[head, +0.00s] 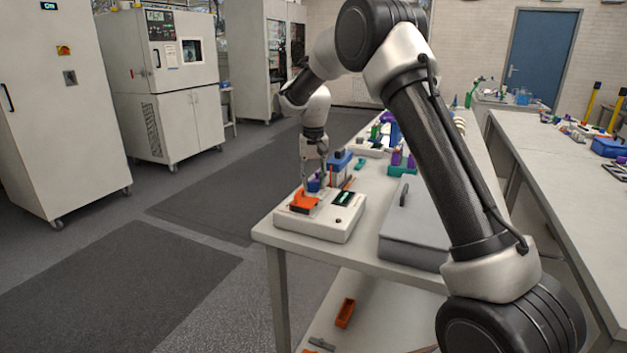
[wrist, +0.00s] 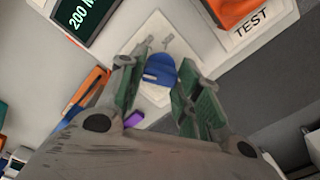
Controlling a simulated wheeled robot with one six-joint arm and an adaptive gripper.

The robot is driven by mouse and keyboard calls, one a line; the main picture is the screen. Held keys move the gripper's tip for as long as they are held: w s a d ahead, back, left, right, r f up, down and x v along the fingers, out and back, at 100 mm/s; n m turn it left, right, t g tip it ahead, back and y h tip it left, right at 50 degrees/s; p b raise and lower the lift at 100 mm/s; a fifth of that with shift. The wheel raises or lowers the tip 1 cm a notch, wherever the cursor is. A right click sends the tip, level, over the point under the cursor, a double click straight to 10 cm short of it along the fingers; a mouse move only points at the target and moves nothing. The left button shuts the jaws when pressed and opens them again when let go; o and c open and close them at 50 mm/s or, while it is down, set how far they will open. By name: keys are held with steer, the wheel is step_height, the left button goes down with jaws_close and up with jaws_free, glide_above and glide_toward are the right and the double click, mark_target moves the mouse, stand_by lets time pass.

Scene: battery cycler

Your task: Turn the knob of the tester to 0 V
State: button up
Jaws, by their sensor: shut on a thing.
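The tester (head: 322,228) is a white box on the near left corner of the bench. Its dark display (head: 343,198) also shows in the wrist view (wrist: 84,16), reading "200" and part of a letter in green. The blue knob (wrist: 161,69) sits on a white plate with small grey marks, which I cannot read. My gripper (head: 315,181) points down over the tester's back part. In the wrist view its green-padded fingers (wrist: 158,78) stand on both sides of the knob, shut on it. The knob's pointing direction is unclear.
An orange part (head: 303,202) sits on the tester beside the knob, near a "TEST" label (wrist: 251,24). A blue-topped box (head: 341,163) stands close behind my gripper. A grey case (head: 412,232) lies to the right. Open floor is on the left.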

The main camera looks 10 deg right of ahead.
mark_target(313, 181)
steer(key=n, duration=0.6)
stand_by(0.7)
steer(key=o, duration=1)
steer(key=shift+r, duration=0.1)
step_height(313, 181, up, 12)
steer(key=shift+f, duration=0.1)
